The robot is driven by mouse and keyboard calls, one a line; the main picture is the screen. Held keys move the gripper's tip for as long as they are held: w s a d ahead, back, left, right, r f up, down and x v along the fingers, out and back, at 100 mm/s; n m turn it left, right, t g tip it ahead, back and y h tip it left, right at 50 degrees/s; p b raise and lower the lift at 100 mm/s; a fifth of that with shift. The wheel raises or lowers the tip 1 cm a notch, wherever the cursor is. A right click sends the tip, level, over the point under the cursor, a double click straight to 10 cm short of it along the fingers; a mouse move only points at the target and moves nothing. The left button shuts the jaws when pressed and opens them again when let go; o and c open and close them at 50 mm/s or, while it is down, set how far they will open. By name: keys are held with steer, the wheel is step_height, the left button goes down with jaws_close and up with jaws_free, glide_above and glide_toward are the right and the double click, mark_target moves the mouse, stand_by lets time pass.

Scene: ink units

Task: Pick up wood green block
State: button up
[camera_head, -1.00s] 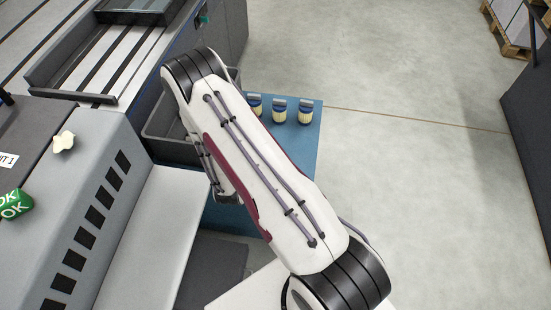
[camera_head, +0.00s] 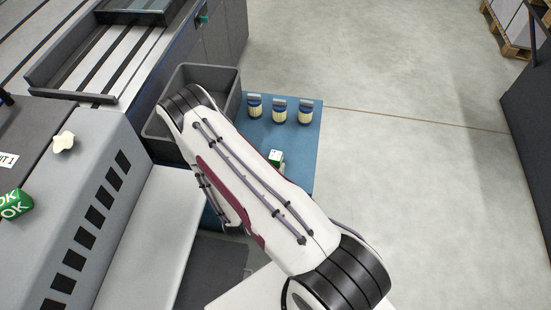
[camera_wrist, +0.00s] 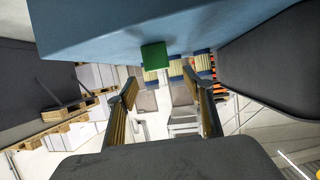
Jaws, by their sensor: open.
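A small green block with a pale face (camera_head: 276,158) stands on the blue table (camera_head: 306,165) in the head view, just beside my arm's edge. In the wrist view the green block (camera_wrist: 154,56) shows against the blue surface, which fills the top because the picture is turned over. My gripper (camera_wrist: 165,98) is open and empty, with one finger on each side of the picture. The block appears beyond the fingertips, between them in the picture and apart from them. In the head view the fingers are hidden by my arm.
Several striped jars stand behind the block; one is the middle jar (camera_head: 279,110). A grey bin (camera_head: 228,75) stands at the table's left. A green OK cube (camera_head: 14,204) and a cream knob (camera_head: 63,142) are on the machine at left. Open floor lies right.

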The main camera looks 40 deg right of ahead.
mark_target(275, 158)
steer(key=shift+x, duration=1.2)
steer(key=shift+d, duration=0.1)
steer(key=shift+x, duration=2.55)
steer(key=shift+s+f, duration=0.1)
steer(key=c, duration=1.2)
